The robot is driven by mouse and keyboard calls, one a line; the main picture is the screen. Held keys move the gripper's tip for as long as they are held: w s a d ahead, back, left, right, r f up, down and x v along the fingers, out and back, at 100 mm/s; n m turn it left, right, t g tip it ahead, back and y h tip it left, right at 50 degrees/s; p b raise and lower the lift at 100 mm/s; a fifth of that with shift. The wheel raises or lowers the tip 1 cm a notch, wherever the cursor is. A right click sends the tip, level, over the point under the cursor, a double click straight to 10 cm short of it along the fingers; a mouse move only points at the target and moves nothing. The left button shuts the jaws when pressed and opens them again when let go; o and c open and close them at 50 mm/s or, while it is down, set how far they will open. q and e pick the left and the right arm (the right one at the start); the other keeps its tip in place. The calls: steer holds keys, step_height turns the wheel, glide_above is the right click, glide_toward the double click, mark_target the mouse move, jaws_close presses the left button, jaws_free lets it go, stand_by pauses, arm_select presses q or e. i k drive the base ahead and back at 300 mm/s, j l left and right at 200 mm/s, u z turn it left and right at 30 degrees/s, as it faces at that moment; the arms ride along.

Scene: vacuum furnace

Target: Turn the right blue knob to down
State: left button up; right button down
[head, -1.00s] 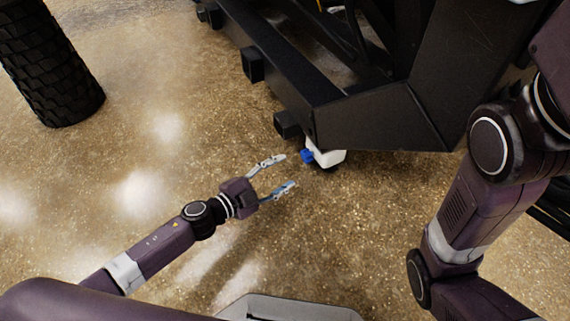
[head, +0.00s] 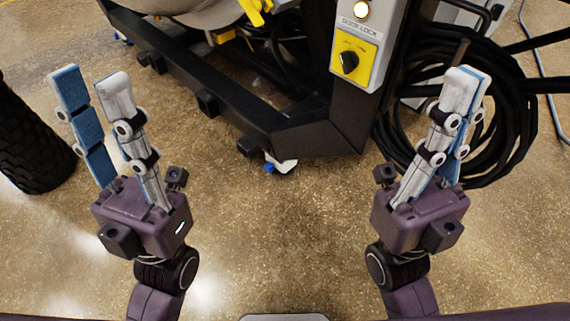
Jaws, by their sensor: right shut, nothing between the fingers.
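A small blue knob (head: 269,168) sticks out from a white fitting (head: 287,165) low under the front corner of the black frame (head: 322,138). It is small, and I cannot tell which way it is turned. My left gripper (head: 90,80) is raised at the left with its two fingers apart and nothing between them. My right gripper (head: 465,82) is raised at the right with its fingers together, shut and empty. Both grippers are well apart from the blue knob. Another small blue spot (head: 120,40) shows under the frame at the far left end, too small to make out.
A yellow door lock switch (head: 353,62) with a black knob sits on a grey post above the frame corner. Coiled black hose (head: 510,125) hangs behind my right gripper. A black tyre-like cylinder (head: 30,145) stands at the left. The floor between my arms is clear.

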mark_target(269, 166)
steer(key=i+j+z, duration=0.1)
steer(key=z, duration=0.3)
steer(key=j+z, duration=0.25)
steer(key=z, duration=0.15)
steer(key=i+j+z, duration=0.1)
steer(key=z, duration=0.35)
steer(key=j+z, duration=0.5)
steer(key=z, duration=0.3)
